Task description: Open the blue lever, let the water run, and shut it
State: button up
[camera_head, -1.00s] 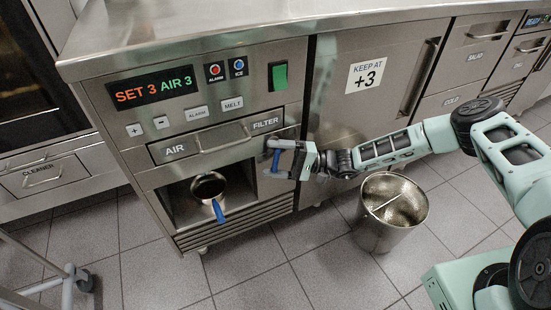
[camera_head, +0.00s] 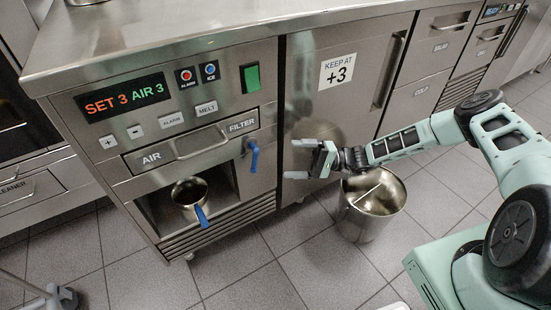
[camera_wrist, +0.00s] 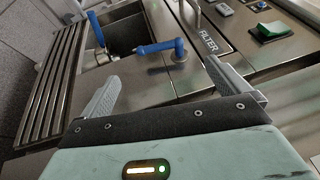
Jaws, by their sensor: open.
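The blue lever (camera_head: 253,155) is on the steel cabinet front, just below the FILTER label, and hangs downward. It also shows in the wrist view (camera_wrist: 160,47), beyond my fingers. My gripper (camera_head: 299,160) is open and empty, to the right of the lever and apart from it, in front of the cabinet door. In the wrist view its two fingers (camera_wrist: 162,78) are spread wide with nothing between them. A steel pan (camera_head: 188,190) with a blue handle (camera_head: 201,215) sits in the recess, left of the lever. No running water is visible.
A metal bucket (camera_head: 371,225) stands on the tiled floor below my gripper. A drawer handle (camera_head: 203,145) sticks out left of the lever. A green switch (camera_head: 251,78) is above it.

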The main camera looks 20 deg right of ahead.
jog(key=d, duration=0.5)
jog(key=shift+s+f, duration=0.3)
jog(key=shift+f, duration=0.05)
jog(key=shift+a, duration=0.1)
jog(key=s+a+r+n+g+h, duration=0.7)
jog(key=s+a+r+g+h, duration=0.25)
jog(key=s+a+r, duration=0.2)
jog(key=s+r+n+t+h, duration=0.3)
jog(key=s+r+t+h, duration=0.5)
jog(key=s+r, duration=0.8)
notch_tip(320, 180, up, 23)
jog(key=s+h+p, duration=0.1)
jog(key=s+p, duration=0.1)
jog(key=p, duration=2.2)
jog(key=shift+a+f+g+p, duration=0.2)
jog(key=shift+g+p, duration=0.15)
jog(key=shift+g, duration=0.1)
